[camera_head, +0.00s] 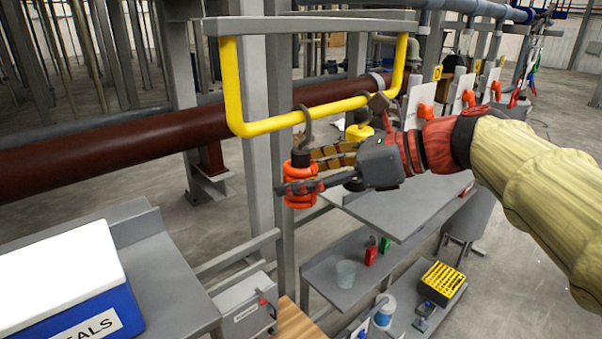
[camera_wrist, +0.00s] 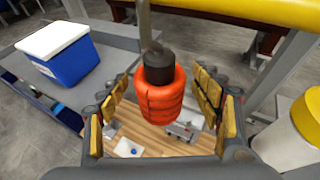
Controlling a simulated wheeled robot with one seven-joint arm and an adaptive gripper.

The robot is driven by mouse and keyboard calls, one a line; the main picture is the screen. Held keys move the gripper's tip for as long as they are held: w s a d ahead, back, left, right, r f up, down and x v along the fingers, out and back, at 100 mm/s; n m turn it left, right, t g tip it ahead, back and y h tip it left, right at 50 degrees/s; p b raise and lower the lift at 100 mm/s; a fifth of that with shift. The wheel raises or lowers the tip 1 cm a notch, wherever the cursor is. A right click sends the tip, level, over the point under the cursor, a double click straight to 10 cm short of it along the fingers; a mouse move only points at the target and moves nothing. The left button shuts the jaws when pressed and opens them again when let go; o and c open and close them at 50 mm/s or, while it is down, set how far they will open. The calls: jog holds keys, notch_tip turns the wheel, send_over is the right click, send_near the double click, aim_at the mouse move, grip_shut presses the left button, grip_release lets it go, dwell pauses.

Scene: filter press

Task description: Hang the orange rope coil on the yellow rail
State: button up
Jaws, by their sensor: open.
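The orange rope coil (camera_head: 301,198) is upright below the front bar of the yellow rail (camera_head: 272,125), under a black collar and a grey hook (camera_head: 306,122). In the head view the hook's curved top meets the rail and appears to loop over it. In the wrist view the coil (camera_wrist: 160,100) stands between the fingers of my gripper (camera_wrist: 162,88), with visible gaps on both sides. My gripper (camera_head: 305,172) is open around the coil, reaching in from the right. The hook's top is outside the wrist view; the yellow rail (camera_wrist: 255,10) crosses its upper right.
A grey post (camera_head: 268,200) stands behind the rail. A dark red pipe (camera_head: 110,148) runs behind it. A blue cooler with a white lid (camera_head: 75,290) sits on a grey bench at the lower left. Grey shelves with a yellow rack (camera_head: 442,278) are lower right.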

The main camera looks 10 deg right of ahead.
jog(key=v, duration=1.2)
jog(key=w+d+f+n+h, duration=0.2)
jog(key=d+f+n+h, duration=0.3)
jog(key=f, duration=0.6)
jog(key=s+d+f+n+g+h+b, duration=0.15)
jog(key=s+f+n+b, duration=0.3)
jog(key=f, duration=0.75)
jog(key=s+d+f+n+h+b, duration=0.1)
jog(key=s+f+n+h+b, duration=0.35)
jog(key=f, duration=0.65)
jog(key=s+d+f+n+h+b, duration=0.1)
jog(key=s+f+n+b, duration=0.1)
jog(key=f+n+b, duration=0.75)
jog(key=s+a+f+b, duration=0.2)
jog(key=f+b, duration=0.2)
jog(key=f, duration=0.4)
jog(key=s+a+f+b, duration=0.2)
jog(key=f+b, duration=0.3)
jog(key=f, duration=0.3)
jog(key=shift+a+t, duration=0.35)
jog(key=shift+a, duration=0.15)
jog(key=shift+c, duration=0.2)
